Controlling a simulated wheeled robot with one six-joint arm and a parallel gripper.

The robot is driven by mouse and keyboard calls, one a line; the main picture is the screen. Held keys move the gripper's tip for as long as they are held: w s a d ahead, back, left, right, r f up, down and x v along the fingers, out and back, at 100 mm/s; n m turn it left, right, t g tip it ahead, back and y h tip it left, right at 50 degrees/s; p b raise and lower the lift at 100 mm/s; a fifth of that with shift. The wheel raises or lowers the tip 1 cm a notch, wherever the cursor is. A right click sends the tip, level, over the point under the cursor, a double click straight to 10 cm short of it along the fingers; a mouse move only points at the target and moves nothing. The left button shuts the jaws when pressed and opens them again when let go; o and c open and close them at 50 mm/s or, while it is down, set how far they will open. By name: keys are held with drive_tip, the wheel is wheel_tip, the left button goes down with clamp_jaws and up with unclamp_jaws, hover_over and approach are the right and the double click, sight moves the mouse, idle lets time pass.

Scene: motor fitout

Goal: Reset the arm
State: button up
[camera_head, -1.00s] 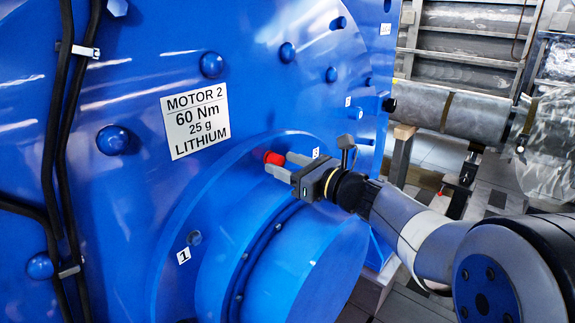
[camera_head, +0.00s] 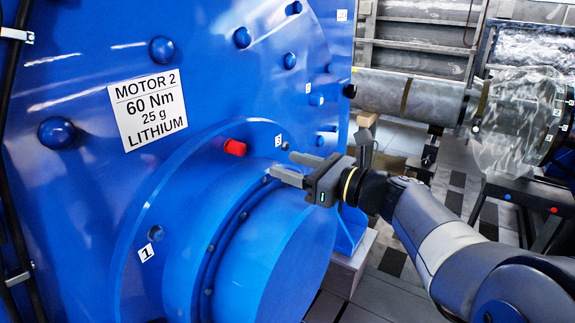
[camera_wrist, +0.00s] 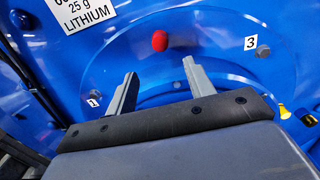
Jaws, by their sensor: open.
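My gripper (camera_head: 285,166) is open and empty in front of the blue motor (camera_head: 75,215), to the right of a red plug (camera_head: 235,147) and apart from it. The red plug sticks out of the motor's round flange, between the spots labelled 1 (camera_head: 147,252) and 3 (camera_head: 279,139). In the wrist view, my gripper's two fingers (camera_wrist: 159,85) stand well apart with nothing between them. There the red plug (camera_wrist: 160,41) shows beyond the fingertips, on the flange.
A white label (camera_head: 148,107) reads MOTOR 2, 60 Nm, 25 g, LITHIUM. Bolt heads (camera_head: 162,50) stick out of the motor face. Behind at the right, a grey shaft (camera_head: 435,97) and a plastic-wrapped part (camera_head: 505,115) stand near a dark stand (camera_head: 520,190). Tiled floor lies at lower right.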

sight(243, 150)
drive_tip(key=shift+a, duration=0.1)
drive_tip(key=p+x, duration=0.2)
drive_tip(key=x, duration=0.8)
drive_tip(key=shift+w+a, duration=0.25)
drive_tip(key=shift+s+d, duration=0.25)
drive_tip(key=shift+d, duration=0.1)
